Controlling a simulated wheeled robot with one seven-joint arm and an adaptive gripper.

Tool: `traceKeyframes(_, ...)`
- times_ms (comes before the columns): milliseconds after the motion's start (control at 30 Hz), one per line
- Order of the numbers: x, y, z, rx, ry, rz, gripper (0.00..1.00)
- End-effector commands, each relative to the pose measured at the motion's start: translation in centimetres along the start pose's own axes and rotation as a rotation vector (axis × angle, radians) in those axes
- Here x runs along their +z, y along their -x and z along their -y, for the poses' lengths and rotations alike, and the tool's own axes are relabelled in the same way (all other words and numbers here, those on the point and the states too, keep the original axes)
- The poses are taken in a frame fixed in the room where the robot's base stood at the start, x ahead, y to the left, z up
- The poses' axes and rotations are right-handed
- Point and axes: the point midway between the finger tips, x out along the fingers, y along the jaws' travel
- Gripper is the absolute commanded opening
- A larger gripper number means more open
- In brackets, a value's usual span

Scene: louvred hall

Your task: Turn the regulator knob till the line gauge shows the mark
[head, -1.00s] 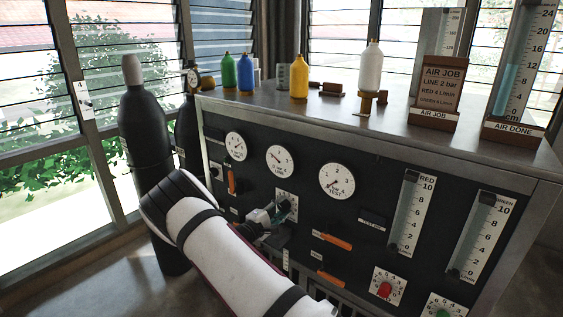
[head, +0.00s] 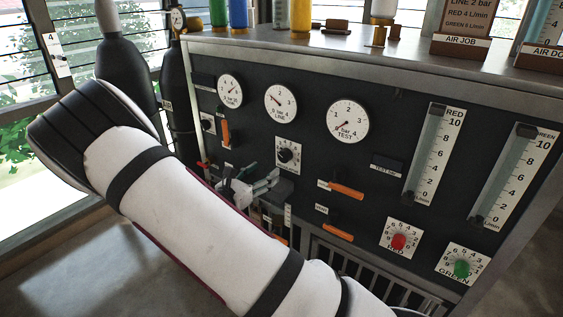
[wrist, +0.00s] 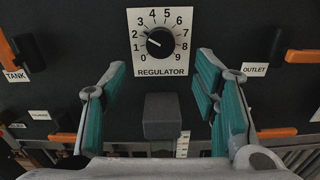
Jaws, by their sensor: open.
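The black regulator knob (head: 286,155) sits on a white numbered plate on the dark panel. In the wrist view the knob (wrist: 159,42) has its white pointer mark toward about 2 to 3. The round white line gauge (head: 281,103) is above it, its needle pointing to the upper left; I cannot read its exact value or a mark on it. My gripper (head: 262,183) is open and empty, below and left of the knob in the head view. In the wrist view the teal-padded fingers of my gripper (wrist: 162,72) stand apart below the knob, not touching it.
A grey block (wrist: 162,116) shows between the fingers below the plate. Orange-handled levers (head: 346,190) sit to the right, and one (head: 226,132) to the left. Red (head: 398,242) and green (head: 461,268) knobs are at lower right. Dark cylinders (head: 128,70) stand left of the panel.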

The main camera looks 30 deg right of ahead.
Motion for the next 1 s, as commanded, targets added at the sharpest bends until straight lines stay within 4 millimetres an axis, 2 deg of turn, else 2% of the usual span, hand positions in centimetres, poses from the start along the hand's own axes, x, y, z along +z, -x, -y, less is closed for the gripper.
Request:
traceKeyframes(133,0.0,-0.1,0.1,0.0,0.032,0.0,0.55)
traceKeyframes(267,0.0,-1.2,0.1,-0.002,0.03,0.001,0.55)
traceKeyframes(900,-0.1,-9.3,0.1,-0.002,0.027,0.001,0.55)
traceKeyframes(1000,0.1,-9.0,0.1,0.001,0.028,0.0,0.55)
